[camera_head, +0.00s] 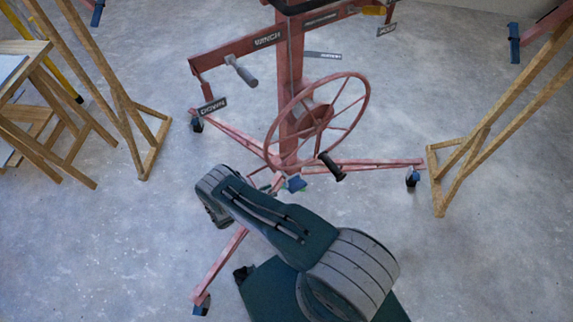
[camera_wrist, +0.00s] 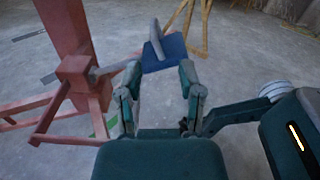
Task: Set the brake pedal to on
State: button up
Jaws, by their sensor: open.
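The red panel lift's post (camera_head: 291,100) stands in the middle of the head view. A small blue pedal (camera_head: 296,184) sits low at its base, just beyond my arm. In the wrist view the blue pedal (camera_wrist: 164,54) is a flat plate on a grey rod from a red block, with a grey upright piece on it. I take it for the brake pedal. My gripper (camera_wrist: 158,72) is open and empty, its fingertips either side of the pedal's near edge in the picture. I cannot tell whether they touch it. My arm hides the gripper in the head view.
The handwheel (camera_head: 318,120) with its black handle (camera_head: 331,167) is above the pedal. The winch crank (camera_head: 242,72) is higher up. Red legs on casters (camera_head: 413,177) spread over the floor. Wooden frames stand left (camera_head: 120,90) and right (camera_head: 480,130).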

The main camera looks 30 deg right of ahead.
aim_at(287, 180)
jog(key=d, duration=0.3)
jog(key=w+d, duration=0.1)
jog(key=d, duration=0.3)
jog(key=w+d, duration=0.1)
jog(key=d, duration=0.2)
jog(key=shift+d+f, duration=0.1)
jog(key=shift+d, duration=0.3)
grip_shut()
